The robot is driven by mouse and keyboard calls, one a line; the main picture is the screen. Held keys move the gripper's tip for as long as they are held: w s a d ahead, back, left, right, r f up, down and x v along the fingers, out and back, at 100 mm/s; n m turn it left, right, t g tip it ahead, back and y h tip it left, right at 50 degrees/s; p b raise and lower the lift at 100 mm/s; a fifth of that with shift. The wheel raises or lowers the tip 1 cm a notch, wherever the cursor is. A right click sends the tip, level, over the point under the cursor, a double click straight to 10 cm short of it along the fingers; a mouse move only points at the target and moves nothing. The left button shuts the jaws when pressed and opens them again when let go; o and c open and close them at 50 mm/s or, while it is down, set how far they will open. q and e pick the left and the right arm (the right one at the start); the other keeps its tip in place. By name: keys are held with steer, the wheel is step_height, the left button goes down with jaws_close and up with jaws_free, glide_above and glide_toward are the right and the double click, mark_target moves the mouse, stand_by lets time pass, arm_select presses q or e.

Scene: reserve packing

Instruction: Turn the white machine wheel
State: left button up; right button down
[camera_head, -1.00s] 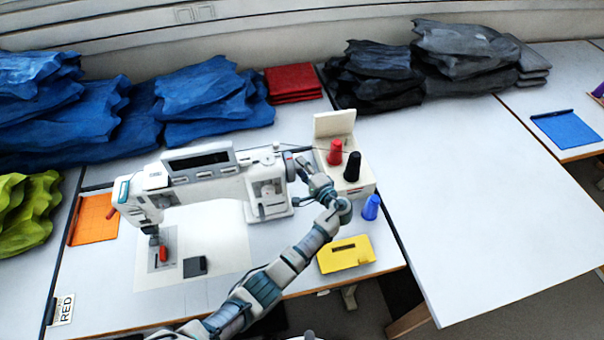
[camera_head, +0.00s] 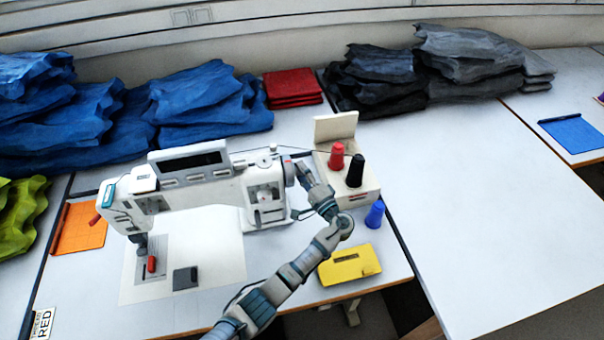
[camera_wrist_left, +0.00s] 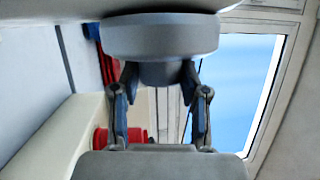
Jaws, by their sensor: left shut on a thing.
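The white sewing machine (camera_head: 205,195) stands on the table at the left of the head view. Its wheel (camera_head: 289,172) is at the right end of the machine body, mostly hidden by my gripper. My left gripper (camera_head: 298,173) is at this wheel and shut on it, reaching in from the right side. In the left wrist view the two dark fingers of my left gripper (camera_wrist_left: 160,108) show apart; their contact with the wheel is not clear there. My right gripper is not in view.
A thread stand (camera_head: 366,190) with a red spool (camera_head: 337,156) and a black spool (camera_head: 355,170) stands close right of my gripper. A blue spool (camera_head: 375,214) and a yellow box (camera_head: 349,264) lie nearer. The right table (camera_head: 470,190) is largely clear.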

arm_select(q)
steer(key=shift+f, duration=0.35)
steer(key=o, duration=0.9)
steer(key=shift+o, duration=1.1)
steer(key=shift+r, duration=0.1)
steer(key=v, duration=0.7)
steer(key=shift+d, duration=0.2)
steer(key=shift+s, duration=0.15)
